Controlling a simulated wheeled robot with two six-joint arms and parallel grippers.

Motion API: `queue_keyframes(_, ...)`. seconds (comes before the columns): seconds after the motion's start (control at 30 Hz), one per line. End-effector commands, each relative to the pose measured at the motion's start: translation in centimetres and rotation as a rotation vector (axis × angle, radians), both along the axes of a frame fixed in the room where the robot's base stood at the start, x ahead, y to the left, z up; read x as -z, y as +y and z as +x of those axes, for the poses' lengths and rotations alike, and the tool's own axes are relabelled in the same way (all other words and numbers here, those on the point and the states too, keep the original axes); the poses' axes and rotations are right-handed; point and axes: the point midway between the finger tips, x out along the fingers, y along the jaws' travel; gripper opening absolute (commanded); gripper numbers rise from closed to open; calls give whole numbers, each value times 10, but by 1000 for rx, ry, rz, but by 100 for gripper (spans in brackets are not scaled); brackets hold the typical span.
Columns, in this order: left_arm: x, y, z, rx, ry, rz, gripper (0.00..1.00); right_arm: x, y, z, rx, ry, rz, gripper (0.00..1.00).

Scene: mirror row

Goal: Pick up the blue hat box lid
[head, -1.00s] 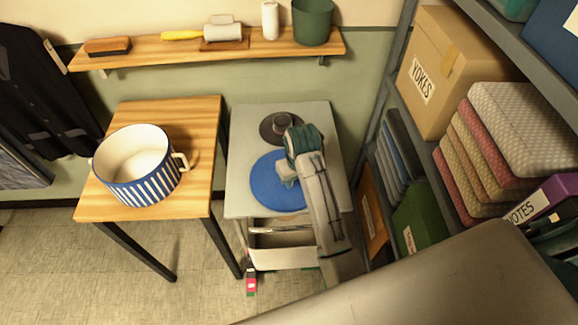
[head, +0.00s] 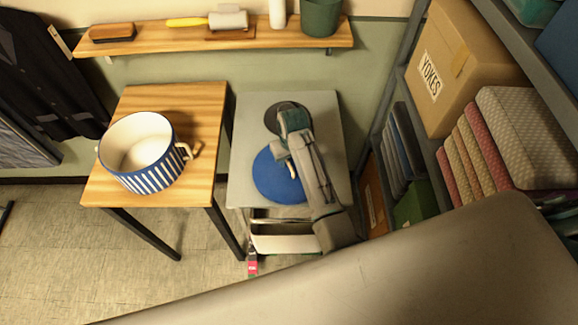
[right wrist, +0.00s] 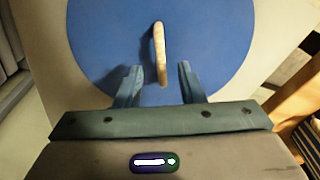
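The blue hat box lid (head: 272,183) is a flat round disc lying on the grey table (head: 240,135). It also fills much of the right wrist view (right wrist: 100,45). A pale tan handle (right wrist: 159,45) stands up from its middle; the handle shows small in the head view (head: 291,170). My right gripper (head: 287,161) is over the lid's far part. In the right wrist view my right gripper (right wrist: 161,78) is open, its two fingers apart on either side of the handle's near end. Contact cannot be told. My left gripper is not in view.
A blue-striped pot (head: 150,170) stands on the wooden table (head: 200,115) at the left. Shelving with a YOKES box (head: 455,75) and folded cushions (head: 520,130) rises close at the right.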

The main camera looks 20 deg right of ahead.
Motion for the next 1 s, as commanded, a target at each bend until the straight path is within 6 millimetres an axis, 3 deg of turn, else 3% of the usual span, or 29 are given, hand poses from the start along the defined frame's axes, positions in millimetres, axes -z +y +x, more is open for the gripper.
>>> queue_keyframes(0.2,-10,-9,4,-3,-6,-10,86,21,1,3,1,1,0,35)
queue_keyframes(0.43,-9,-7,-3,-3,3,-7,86,23,1,3,1,-1,0,35)
queue_keyframes(0.47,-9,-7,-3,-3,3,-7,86,23,1,3,1,-1,0,33)
queue_keyframes(0.63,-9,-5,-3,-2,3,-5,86,23,1,3,1,-1,0,0)
queue_keyframes(1.0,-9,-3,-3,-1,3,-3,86,23,1,4,1,-1,0,0)
